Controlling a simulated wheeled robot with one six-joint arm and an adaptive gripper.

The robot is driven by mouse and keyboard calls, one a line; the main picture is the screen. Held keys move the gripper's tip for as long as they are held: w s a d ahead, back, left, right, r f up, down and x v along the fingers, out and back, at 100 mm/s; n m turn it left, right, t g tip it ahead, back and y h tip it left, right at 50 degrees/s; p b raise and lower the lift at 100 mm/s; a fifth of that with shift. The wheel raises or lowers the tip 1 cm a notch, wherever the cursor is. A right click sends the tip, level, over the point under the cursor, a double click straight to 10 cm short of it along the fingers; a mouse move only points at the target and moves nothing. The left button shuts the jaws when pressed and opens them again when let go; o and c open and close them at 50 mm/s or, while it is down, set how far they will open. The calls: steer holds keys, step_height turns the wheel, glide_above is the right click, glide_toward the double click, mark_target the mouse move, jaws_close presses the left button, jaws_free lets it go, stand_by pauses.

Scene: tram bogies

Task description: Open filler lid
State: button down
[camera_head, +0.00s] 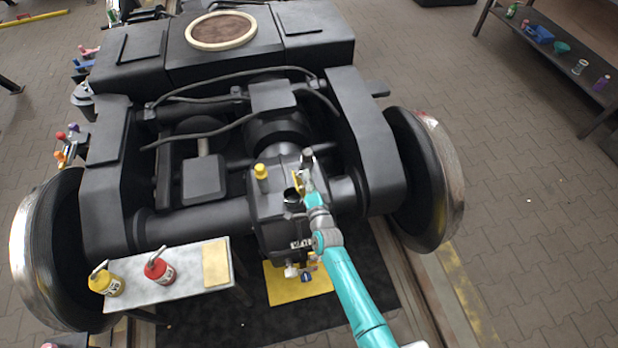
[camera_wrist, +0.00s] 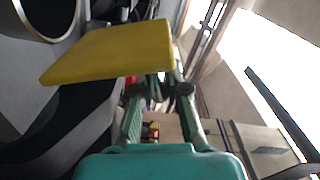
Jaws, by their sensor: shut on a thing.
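The filler lid (camera_head: 297,181) is a yellow plate beside the dark round filler neck (camera_head: 292,196) on top of the gearbox (camera_head: 280,222). The neck's mouth shows uncovered, and the lid appears to stand up at its edge. In the wrist view the lid (camera_wrist: 108,52) spans the upper left, with the neck's round rim (camera_wrist: 46,36) at the top left corner. My gripper (camera_head: 307,178) is at the lid; in the wrist view its green fingers (camera_wrist: 158,84) are shut on the lid's near end. The exact contact is partly hidden.
A yellow-capped fitting (camera_head: 261,172) stands left of the neck. A small table (camera_head: 190,284) holds a yellow can (camera_head: 105,283) and a red can (camera_head: 160,270). Bogie frame and wheels (camera_head: 432,180) surround the gearbox. A yellow tray (camera_head: 312,288) lies below.

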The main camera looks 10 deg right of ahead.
steer(key=shift+d+f, duration=0.1)
steer(key=shift+d, duration=0.05)
stand_by(0.3)
steer(key=c, duration=1.2)
jaws_free()
steer(key=s, duration=1.2)
